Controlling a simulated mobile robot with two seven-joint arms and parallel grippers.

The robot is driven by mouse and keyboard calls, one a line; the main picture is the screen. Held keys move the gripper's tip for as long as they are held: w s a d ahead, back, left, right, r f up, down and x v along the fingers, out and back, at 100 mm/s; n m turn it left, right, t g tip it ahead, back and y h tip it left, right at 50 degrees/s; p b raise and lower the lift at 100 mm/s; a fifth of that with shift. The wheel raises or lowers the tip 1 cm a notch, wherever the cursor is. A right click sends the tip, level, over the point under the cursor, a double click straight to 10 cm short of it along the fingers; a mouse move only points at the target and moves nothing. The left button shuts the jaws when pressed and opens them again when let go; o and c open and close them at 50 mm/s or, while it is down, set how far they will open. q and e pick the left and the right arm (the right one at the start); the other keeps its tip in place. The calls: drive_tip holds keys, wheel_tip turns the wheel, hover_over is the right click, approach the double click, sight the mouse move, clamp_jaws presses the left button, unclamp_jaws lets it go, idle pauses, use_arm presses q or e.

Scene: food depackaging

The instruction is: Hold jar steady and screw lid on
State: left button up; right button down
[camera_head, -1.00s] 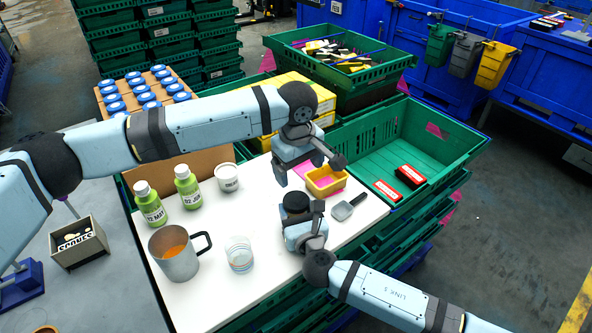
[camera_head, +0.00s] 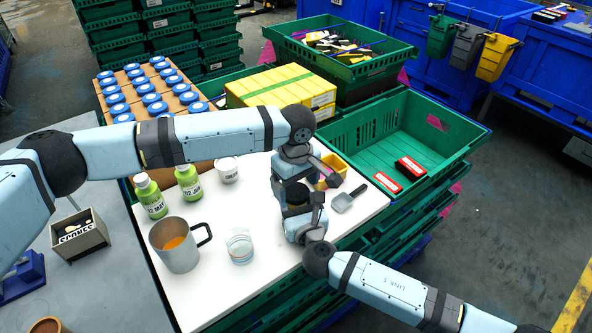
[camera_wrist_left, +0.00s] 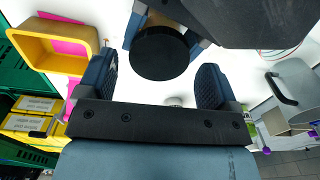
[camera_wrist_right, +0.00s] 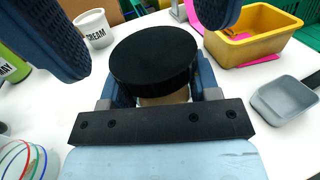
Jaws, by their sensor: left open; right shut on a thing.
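A round black lid (camera_wrist_right: 155,52) sits on top of a jar (camera_wrist_right: 163,98), of which only a small tan strip shows below the lid. How tightly it is screwed on cannot be seen. My right gripper (camera_head: 300,222) is shut on the jar, holding it upright above the white table near its right side. My left gripper (camera_head: 293,185) is open just over the lid. In the left wrist view its two fingers (camera_wrist_left: 155,68) stand on either side of the lid (camera_wrist_left: 159,53), with gaps showing. Most of the jar is hidden by the grippers.
A yellow tray (camera_wrist_right: 243,38) and a grey scoop (camera_head: 348,198) lie close by. A metal mug (camera_head: 176,246), a glass (camera_head: 240,247), a white cream tub (camera_head: 228,170) and two green bottles (camera_head: 151,197) stand left on the table. A green crate (camera_head: 445,150) is beyond the right edge.

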use_arm(q)
drive_tip(key=shift+f, duration=0.8)
drive_tip(key=shift+c, duration=0.4)
drive_tip(key=c, duration=0.9)
drive_tip(key=shift+o, duration=0.2)
drive_tip(key=m, duration=0.3)
drive_tip(key=o, duration=1)
